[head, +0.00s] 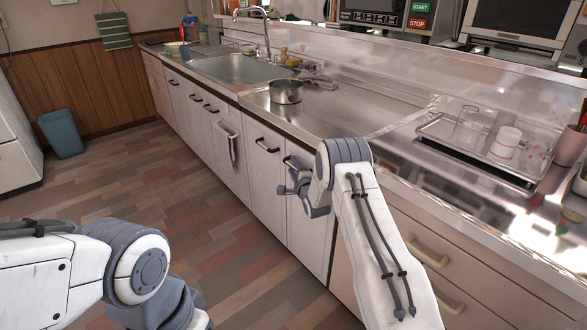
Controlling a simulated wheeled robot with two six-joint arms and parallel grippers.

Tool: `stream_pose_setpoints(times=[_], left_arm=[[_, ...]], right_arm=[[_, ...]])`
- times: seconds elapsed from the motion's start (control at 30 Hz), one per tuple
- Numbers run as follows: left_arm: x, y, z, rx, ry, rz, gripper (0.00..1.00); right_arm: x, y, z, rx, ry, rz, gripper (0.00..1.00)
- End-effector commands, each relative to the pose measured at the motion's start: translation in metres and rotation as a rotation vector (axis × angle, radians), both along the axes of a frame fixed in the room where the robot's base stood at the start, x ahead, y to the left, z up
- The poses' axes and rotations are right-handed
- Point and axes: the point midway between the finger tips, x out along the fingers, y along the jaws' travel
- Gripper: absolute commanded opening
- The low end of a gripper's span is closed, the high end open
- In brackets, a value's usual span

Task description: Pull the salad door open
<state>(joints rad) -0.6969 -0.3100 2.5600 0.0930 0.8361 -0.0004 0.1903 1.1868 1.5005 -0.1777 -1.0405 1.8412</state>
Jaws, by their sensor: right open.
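My right gripper (287,190) is at the front of a white cabinet door (306,240) under the counter, close to its dark handle (289,162). The gripper is open, with nothing visible between its fingers. It partly covers the handle area, so I cannot tell whether it touches the handle. The door looks shut. No label shows which door is the salad door. My left arm is at the lower left over the floor; its gripper is not in view.
The steel counter holds a pot (286,92), a sink (238,69) and a tray (446,146) with glasses and cups. More white cabinet doors (266,185) run to the left, one with a hanging towel (227,140). Drawers are to the right. The wooden floor (150,200) is clear.

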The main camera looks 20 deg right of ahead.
Motion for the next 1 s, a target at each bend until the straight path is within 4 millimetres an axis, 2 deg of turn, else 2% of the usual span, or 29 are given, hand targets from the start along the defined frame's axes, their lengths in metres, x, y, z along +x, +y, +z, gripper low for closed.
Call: stream_pose_setpoints(times=[0.03,0.1,0.17,1.0], left_arm=[[0.0,0.0,0.0,0.0,0.0,0.0,0.5],[0.0,0.0,0.0,0.0,0.0,0.0,0.5],[0.0,0.0,0.0,0.0,0.0,0.0,0.5],[0.0,0.0,0.0,0.0,0.0,0.0,0.5]], right_arm=[[-0.0001,0.0,0.0001,0.0,0.0,0.0,0.48],[-0.0002,-0.0001,0.0001,0.0,0.0,0.0,0.22],[-0.0002,-0.0001,0.0002,0.0,0.0,0.0,0.0],[-0.0006,-0.0005,-0.0004,0.0,0.001,-0.001,0.0]])
